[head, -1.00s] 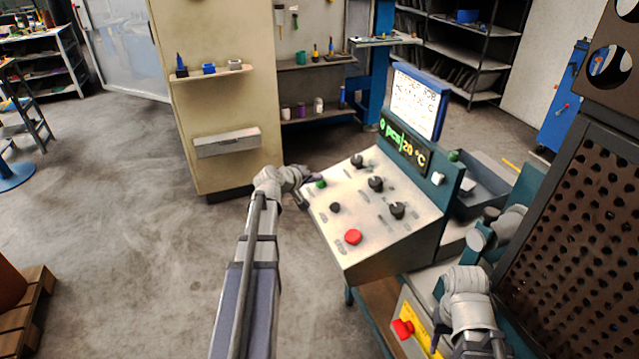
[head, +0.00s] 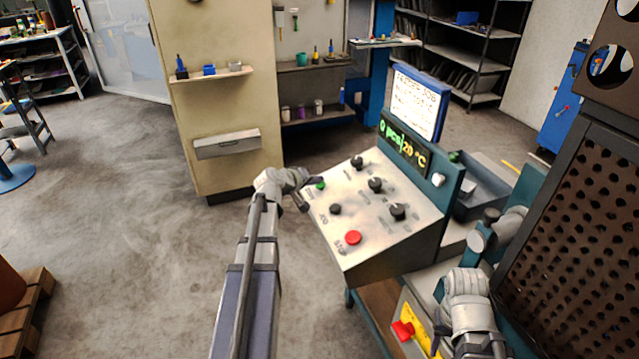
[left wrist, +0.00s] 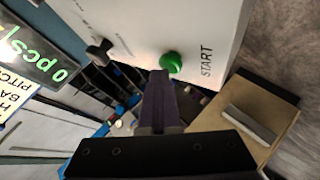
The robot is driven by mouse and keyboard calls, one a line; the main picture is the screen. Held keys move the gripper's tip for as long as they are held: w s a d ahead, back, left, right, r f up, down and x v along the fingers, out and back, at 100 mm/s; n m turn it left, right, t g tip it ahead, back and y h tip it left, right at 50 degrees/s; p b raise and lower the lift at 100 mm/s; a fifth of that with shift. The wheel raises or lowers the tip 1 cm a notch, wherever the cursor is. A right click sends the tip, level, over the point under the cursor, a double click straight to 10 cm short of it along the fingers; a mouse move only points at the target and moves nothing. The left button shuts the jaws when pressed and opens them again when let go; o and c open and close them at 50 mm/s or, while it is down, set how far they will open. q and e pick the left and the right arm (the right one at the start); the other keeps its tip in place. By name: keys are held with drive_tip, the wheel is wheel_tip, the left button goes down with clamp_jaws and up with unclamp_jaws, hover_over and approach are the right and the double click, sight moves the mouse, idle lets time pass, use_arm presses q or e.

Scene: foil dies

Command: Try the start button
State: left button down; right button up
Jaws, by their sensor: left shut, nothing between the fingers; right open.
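The sloped control panel (head: 372,238) carries a green START button (head: 320,186) at its left edge, partly behind my left gripper in the head view. In the left wrist view the green button (left wrist: 172,62) stands out beside the word START. My left gripper (head: 313,181) is shut and empty. Its dark fingertips (left wrist: 160,74) end right at the button; I cannot tell whether they touch it. The display (head: 404,150) reads 0 pcs and 20 °C. My right gripper (head: 438,318) is open, low at the right, small and partly hidden.
The panel also has several black knobs (head: 375,185) and a red button (head: 353,237). A sign board (head: 417,103) stands above the display.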

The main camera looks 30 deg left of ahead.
use_arm(q)
drive_tip(key=shift+s+a+r+p, duration=0.15)
drive_tip(key=shift+r+p, duration=0.5)
drive_tip(key=shift+r, duration=0.1)
drive_tip(key=r+p, duration=0.3)
drive_tip(key=s+a+r+p, duration=0.1)
drive_tip(key=shift+s+r+p, duration=0.1)
drive_tip(key=shift+r+p, duration=0.25)
drive_tip(key=shift+r, duration=0.05)
idle(0.6)
